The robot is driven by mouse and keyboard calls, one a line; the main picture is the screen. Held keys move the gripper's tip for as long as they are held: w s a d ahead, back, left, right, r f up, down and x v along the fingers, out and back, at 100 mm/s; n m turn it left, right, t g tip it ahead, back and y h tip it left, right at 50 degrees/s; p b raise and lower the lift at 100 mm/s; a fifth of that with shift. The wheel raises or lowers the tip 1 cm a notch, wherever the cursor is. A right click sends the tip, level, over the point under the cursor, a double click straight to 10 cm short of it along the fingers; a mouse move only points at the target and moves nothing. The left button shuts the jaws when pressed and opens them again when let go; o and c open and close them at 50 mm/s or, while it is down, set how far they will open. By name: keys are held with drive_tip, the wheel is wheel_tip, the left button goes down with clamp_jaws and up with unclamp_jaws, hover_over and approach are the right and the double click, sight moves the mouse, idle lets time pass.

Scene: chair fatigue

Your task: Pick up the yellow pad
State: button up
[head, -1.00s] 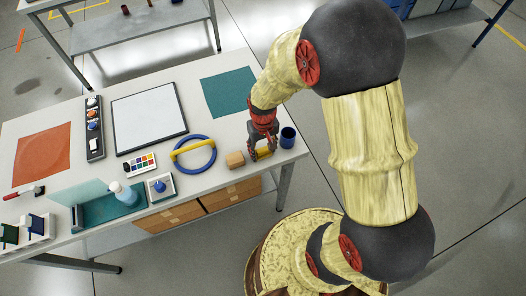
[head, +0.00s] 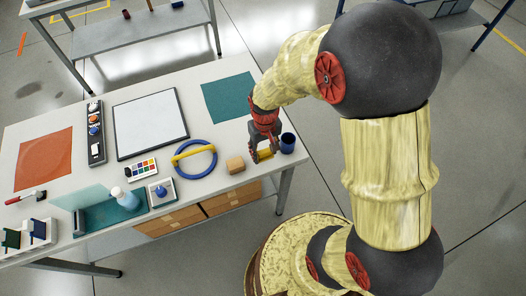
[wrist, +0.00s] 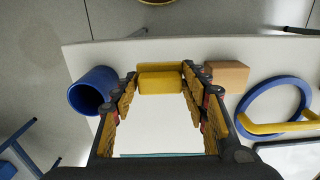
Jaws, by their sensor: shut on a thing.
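The yellow pad (head: 265,155) is at the near right edge of the white table, between a blue cup and a wooden block. In the wrist view the yellow pad (wrist: 160,83) lies crosswise between the fingertips. My gripper (head: 263,151) points down and is shut on the pad, with one finger at each end of it. The wrist view shows the fingers of my gripper (wrist: 160,88) touching both ends. Whether the pad is clear of the table is hard to tell.
The blue cup (head: 287,143) stands close on the right and the wooden block (head: 235,165) close on the left. A blue ring with a yellow bar (head: 195,159) lies further left. A teal mat (head: 229,97) lies behind. The white table (head: 215,135) is bare between them.

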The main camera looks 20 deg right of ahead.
drive_tip(key=s+r+p, duration=0.2)
drive_tip(key=s+r, duration=0.6)
drive_tip(key=s, duration=0.4)
drive_tip(key=shift+s+r+p, duration=0.2)
drive_tip(key=shift+s+p, duration=0.15)
drive_tip(key=shift+s, duration=0.05)
drive_tip(key=o, duration=0.4)
drive_tip(key=c, duration=0.3)
drive_tip(key=shift+c, duration=0.5)
